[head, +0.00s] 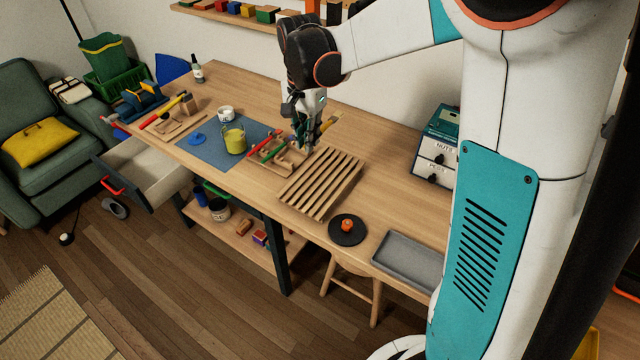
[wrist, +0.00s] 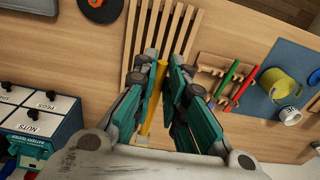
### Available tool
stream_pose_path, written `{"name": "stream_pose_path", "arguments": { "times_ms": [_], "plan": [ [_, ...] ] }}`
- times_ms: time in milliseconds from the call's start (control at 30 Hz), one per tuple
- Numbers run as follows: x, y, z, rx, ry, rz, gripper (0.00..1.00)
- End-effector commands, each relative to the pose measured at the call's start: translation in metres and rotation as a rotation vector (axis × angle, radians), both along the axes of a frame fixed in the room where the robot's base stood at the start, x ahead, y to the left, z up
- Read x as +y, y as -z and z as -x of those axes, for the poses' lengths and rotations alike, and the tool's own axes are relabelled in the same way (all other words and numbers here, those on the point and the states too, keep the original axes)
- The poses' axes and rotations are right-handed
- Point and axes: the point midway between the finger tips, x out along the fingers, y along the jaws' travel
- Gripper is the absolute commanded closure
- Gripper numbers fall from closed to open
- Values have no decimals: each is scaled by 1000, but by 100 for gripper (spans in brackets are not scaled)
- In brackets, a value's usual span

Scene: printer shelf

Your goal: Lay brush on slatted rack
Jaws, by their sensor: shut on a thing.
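The slatted rack (head: 318,184) is a light wooden grid lying flat on the workbench; it also shows in the wrist view (wrist: 188,28). My gripper (head: 304,146) is over the bench by the rack's back left end. In the wrist view my gripper (wrist: 162,66) is shut on the brush (wrist: 151,103), whose yellow handle runs between the fingers. Part of the brush (head: 329,122) shows beside the gripper in the head view. The handle's far end appears over the rack's near end. I cannot tell the height gap. The fingers hide part of the brush.
A wooden holder with red and green tools (wrist: 232,82) stands left of the rack in the head view, near a yellow mug (head: 233,139) on a blue mat. A black disc (head: 347,238), grey tray (head: 408,258) and drawer cabinet (head: 436,150) lie to the right.

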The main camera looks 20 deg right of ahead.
Motion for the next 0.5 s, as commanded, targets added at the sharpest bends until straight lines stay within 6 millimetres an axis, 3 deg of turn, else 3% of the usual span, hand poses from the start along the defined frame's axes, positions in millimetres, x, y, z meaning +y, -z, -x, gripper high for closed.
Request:
{"name": "stream_pose_path", "arguments": {
  "times_ms": [33, 300, 500],
  "plan": [
    [0, 17, -1, -1, 1, -1, 100],
    [0, 84, -1, -1, 2, -2, 100],
    [0, 122, -1, -1, 3, -2, 100]
  ]
}}
